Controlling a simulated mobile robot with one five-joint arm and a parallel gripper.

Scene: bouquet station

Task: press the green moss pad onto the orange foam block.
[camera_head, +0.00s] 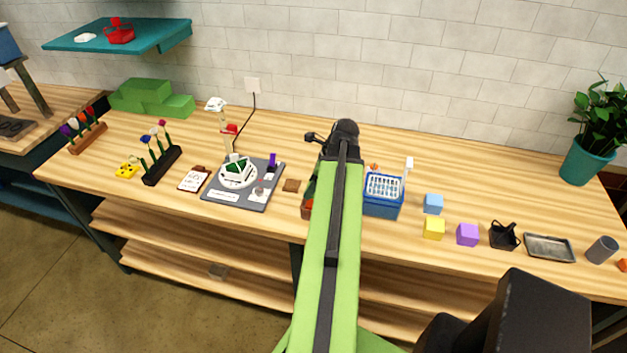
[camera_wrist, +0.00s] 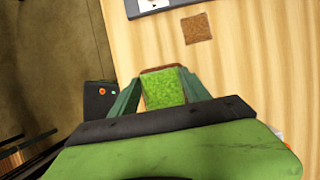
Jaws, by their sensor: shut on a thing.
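The green moss pad (camera_wrist: 163,88) is between the fingers of my gripper (camera_wrist: 162,80) in the wrist view. My gripper is shut on it. A reddish-brown edge (camera_wrist: 158,67) shows just past the pad; I cannot tell whether the pad touches it. In the head view my arm hides the pad and most of the gripper, and a reddish-brown piece (camera_head: 307,207) shows beside the arm, near the table's front edge. I cannot tell whether this is the orange foam block, which I do not clearly make out.
A brown square (camera_head: 291,186) lies left of my arm; it also shows in the wrist view (camera_wrist: 197,27). Further left is a grey board (camera_head: 240,200). A blue basket (camera_head: 381,209) stands right of my arm, with blue, yellow and purple cubes (camera_head: 467,235) beyond it.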

